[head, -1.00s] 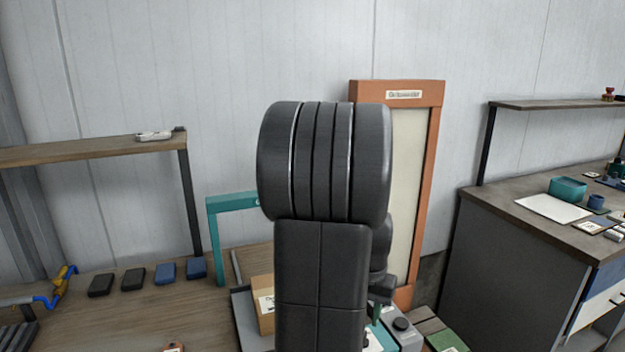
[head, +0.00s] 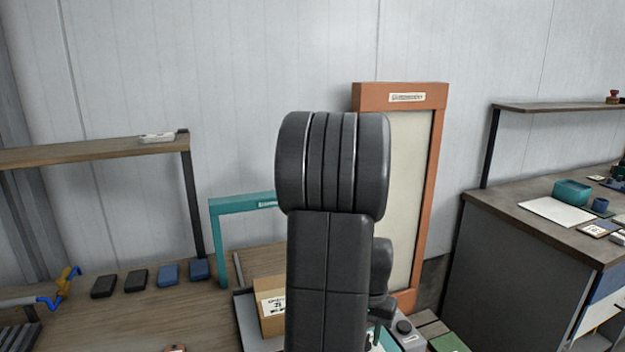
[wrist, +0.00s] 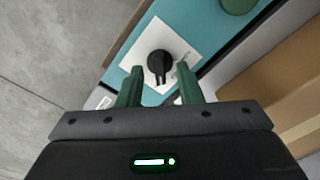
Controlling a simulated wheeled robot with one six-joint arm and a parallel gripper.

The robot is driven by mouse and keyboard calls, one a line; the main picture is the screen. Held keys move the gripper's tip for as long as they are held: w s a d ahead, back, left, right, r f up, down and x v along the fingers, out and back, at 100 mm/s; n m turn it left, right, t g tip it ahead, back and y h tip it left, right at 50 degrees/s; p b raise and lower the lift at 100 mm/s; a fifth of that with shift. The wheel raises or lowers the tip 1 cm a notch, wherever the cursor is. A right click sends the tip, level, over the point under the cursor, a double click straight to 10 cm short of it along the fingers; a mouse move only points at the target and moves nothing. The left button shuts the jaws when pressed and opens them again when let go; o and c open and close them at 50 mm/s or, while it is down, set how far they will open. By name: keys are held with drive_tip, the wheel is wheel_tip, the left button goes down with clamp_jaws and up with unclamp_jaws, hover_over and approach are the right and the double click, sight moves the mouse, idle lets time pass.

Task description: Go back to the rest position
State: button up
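Beyond the fingertips is a black rotary knob (wrist: 160,64) on a white plate (wrist: 137,47) fixed to a teal panel (wrist: 205,18). I cannot tell the exact gap, but the fingers look clear of the knob. In the head view my dark arm stands upright in the middle and hides most of the gripper and the panel.
A cardboard box (head: 271,309) sits beside my arm, near a teal frame (head: 217,240). An orange-framed panel (head: 429,170) stands behind. Several dark and blue blocks (head: 168,274) lie on the wooden bench (head: 140,325) at left. A grey cabinet (head: 500,270) stands at right.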

wheel_tip(320, 180, up, 13)
wheel_tip(320, 180, down, 13)
drive_tip(key=shift+s+f, duration=0.1)
drive_tip(key=shift+f, duration=0.35)
drive_tip(key=n, duration=0.5)
drive_tip(key=shift+r, duration=0.1)
drive_tip(key=n, duration=0.4)
drive_tip(key=shift+p, duration=0.35)
wheel_tip(320, 180, up, 14)
drive_tip(key=shift+f, duration=0.25)
drive_tip(key=shift+p, duration=0.3)
